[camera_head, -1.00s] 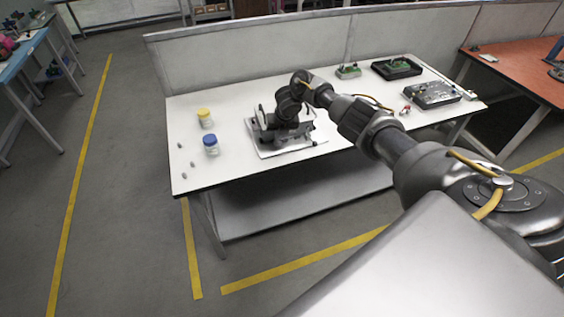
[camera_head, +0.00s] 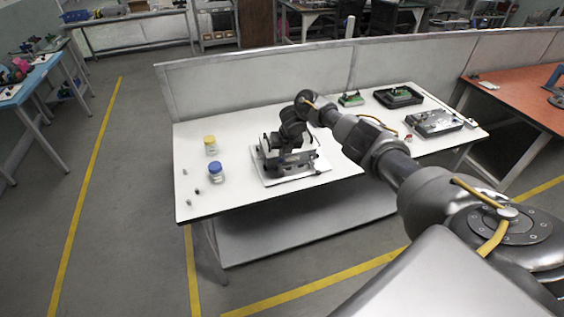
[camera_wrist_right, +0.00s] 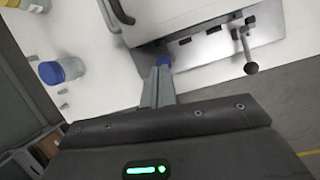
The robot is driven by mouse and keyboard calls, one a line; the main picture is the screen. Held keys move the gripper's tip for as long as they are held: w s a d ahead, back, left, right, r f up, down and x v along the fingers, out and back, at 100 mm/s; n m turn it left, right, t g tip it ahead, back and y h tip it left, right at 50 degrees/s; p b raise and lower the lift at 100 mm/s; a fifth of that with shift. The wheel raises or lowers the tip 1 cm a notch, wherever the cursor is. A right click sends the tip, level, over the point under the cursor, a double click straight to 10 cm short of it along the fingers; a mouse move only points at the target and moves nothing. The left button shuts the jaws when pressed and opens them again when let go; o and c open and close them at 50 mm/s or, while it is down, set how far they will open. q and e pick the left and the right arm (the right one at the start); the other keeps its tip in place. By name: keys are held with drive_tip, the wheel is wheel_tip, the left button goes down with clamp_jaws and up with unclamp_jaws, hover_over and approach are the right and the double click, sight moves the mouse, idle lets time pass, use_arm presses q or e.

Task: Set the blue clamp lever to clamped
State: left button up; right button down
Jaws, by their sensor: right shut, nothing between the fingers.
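The fixture (camera_head: 297,180) is a pale plate with a white body, on the table under my right gripper. In the right wrist view, a small blue part (camera_wrist_right: 163,60), seemingly the end of the blue clamp lever, shows right at the fingertips. Most of the lever is hidden by the fingers, and I cannot tell its setting or whether they touch it. My right gripper (camera_wrist_right: 158,88) is shut with nothing between its fingers. In the head view the right gripper (camera_head: 288,156) is dark and hard to make out against the fixture. My left gripper is not in view.
A blue-lidded jar (camera_head: 216,173) and a yellow-lidded jar (camera_head: 210,146) stand left of the fixture. A lever with a dark ball end (camera_wrist_right: 250,68) sticks out from the fixture. Trays with electronics (camera_head: 434,122) lie at the table's right. The table's front left is mostly clear.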

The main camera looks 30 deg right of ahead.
drive_tip(key=r+p, duration=0.1)
drive_tip(key=r, duration=0.2)
drive_tip(key=r+p, duration=0.2)
drive_tip(key=r, duration=0.1)
drive_tip(key=shift+w+d, duration=0.1)
drive_tip(key=shift+d, duration=0.1)
drive_tip(key=shift+a+f, duration=0.1)
